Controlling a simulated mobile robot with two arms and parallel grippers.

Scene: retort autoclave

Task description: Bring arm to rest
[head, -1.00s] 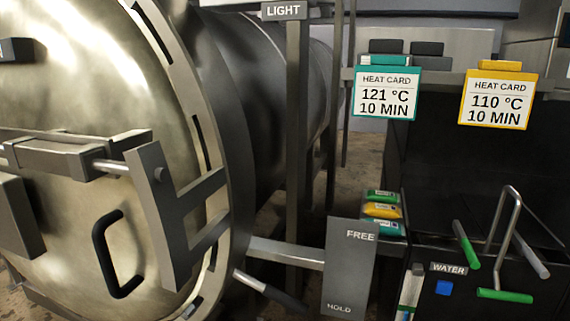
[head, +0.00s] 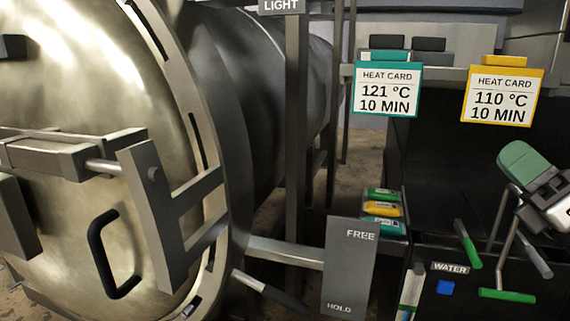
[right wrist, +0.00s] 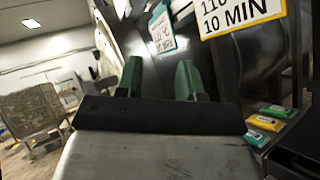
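My right gripper (head: 525,165) shows at the right edge of the head view, its green finger in front of the black cabinet and above the water station. In the right wrist view its two green fingers (right wrist: 158,80) stand apart with nothing between them, so it is open and empty. It touches nothing that I can see. My left gripper is not in view.
The big round autoclave door (head: 60,110) fills the left, with a black handle (head: 108,255). A FREE/HOLD plate (head: 348,270) stands at the lower middle. Teal (head: 387,90) and yellow (head: 502,96) heat cards hang on a rail. Green-handled levers (head: 507,295) stand below my right gripper.

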